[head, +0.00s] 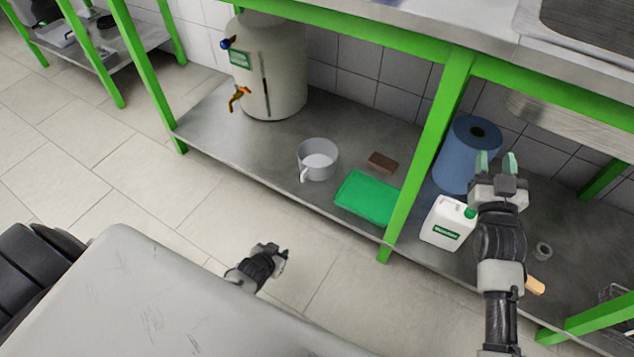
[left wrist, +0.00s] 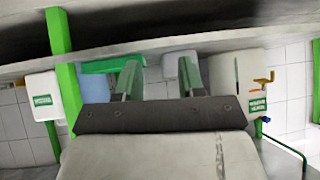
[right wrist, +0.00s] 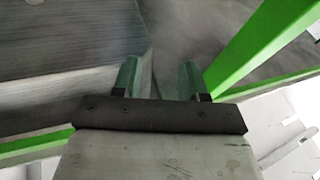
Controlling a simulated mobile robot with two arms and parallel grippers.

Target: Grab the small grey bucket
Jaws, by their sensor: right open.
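The small grey bucket (head: 317,166) stands upright on the metal lower shelf, its handle toward the front edge. In the left wrist view a pale grey shape, seemingly the bucket (left wrist: 172,65), shows upside down, partly behind a finger. My left gripper (head: 284,254) is low over the floor in front of the shelf, apart from the bucket. Its fingers are spread and empty in the left wrist view (left wrist: 160,80). My right gripper (head: 496,163) is over the right shelf section, open and empty, far from the bucket; its spread fingers show in the right wrist view (right wrist: 158,78).
A large grey barrel (head: 275,70) with an orange tap stands left of the bucket. A green tray (head: 367,197) and brown block (head: 383,161) lie right of it. Floor in front is clear.

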